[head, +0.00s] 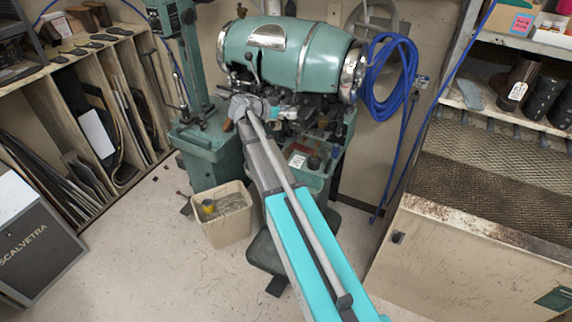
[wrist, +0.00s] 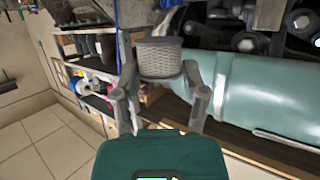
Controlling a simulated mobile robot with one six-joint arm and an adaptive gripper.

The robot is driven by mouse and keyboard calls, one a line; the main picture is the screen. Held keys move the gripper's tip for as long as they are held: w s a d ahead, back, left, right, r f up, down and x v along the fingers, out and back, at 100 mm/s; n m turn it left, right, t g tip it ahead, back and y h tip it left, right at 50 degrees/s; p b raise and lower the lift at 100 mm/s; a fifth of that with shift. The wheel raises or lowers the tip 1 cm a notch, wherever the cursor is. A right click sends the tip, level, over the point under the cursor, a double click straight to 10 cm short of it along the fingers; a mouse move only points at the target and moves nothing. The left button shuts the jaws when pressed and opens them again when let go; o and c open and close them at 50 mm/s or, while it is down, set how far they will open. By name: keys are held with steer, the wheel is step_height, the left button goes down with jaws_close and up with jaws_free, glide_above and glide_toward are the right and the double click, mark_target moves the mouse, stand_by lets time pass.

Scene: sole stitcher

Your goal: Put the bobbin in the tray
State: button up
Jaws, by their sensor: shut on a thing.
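The bobbin cannot be made out there. A green tray-like ledge (head: 318,182) stands right of my arm, below the machine head. It bears a white label and a small dark round thing. I cannot tell for certain whether it is the tray.
Machine parts (wrist: 245,42) are close to the right of the bobbin in the wrist view. A beige bin (head: 226,228) stands on the floor left of my arm. Blue hose (head: 385,80) hangs on the wall. A bench (head: 470,250) fills the right. Floor at lower left is mostly clear.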

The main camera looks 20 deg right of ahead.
steer(key=shift+s+f+b, duration=0.15)
steer(key=shift+f+b, duration=0.65)
steer(key=shift+f, duration=0.05)
step_height(320, 180, down, 8)
steer(key=b, duration=0.8)
steer(key=shift+a, duration=0.1)
